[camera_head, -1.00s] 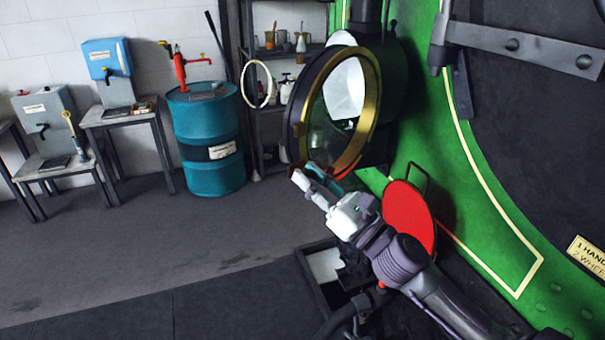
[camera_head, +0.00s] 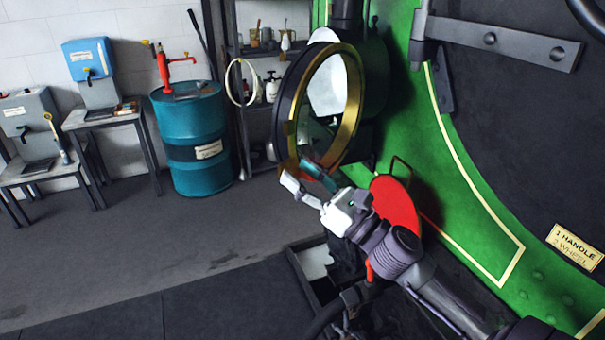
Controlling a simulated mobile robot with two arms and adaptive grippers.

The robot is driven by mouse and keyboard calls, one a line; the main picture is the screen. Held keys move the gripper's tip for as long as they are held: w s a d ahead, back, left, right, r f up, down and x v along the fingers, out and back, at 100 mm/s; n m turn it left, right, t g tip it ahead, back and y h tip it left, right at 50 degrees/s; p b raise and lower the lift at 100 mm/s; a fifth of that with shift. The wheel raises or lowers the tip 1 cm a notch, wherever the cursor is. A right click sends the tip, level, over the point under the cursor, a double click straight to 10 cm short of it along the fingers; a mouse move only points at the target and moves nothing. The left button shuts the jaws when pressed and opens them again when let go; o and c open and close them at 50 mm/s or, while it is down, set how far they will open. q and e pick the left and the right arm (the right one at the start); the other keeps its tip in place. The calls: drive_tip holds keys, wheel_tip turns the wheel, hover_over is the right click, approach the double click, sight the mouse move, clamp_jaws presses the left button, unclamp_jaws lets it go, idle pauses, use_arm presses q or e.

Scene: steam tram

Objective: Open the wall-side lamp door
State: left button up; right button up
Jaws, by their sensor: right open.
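The round lamp door (camera_head: 352,117) has a brass rim, a black outer ring and clear glass. It stands out from the dark lamp body (camera_head: 373,80) on the green engine front, with a gap visible between them. A white reflector (camera_head: 325,92) shows through and above the ring. My right gripper (camera_head: 306,183) is open at the door's lower edge, with one pale finger and one teal finger spread. I cannot tell whether a finger touches the rim. My left gripper is out of view.
A red disc (camera_head: 395,204) stands just behind my right wrist. A blue drum (camera_head: 190,150) with a red pump and a dark shelf (camera_head: 240,95) stand behind the door. Small tables (camera_head: 104,117) line the wall at left. The floor (camera_head: 150,240) left of my gripper is clear.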

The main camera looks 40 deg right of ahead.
drive_tip(key=shift+s+f, duration=0.15)
drive_tip(key=shift+s, duration=0.05)
drive_tip(key=v, duration=1.1)
drive_tip(key=shift+s+d, duration=0.15)
drive_tip(key=shift+s, duration=0.1)
drive_tip(key=shift+f, duration=0.1)
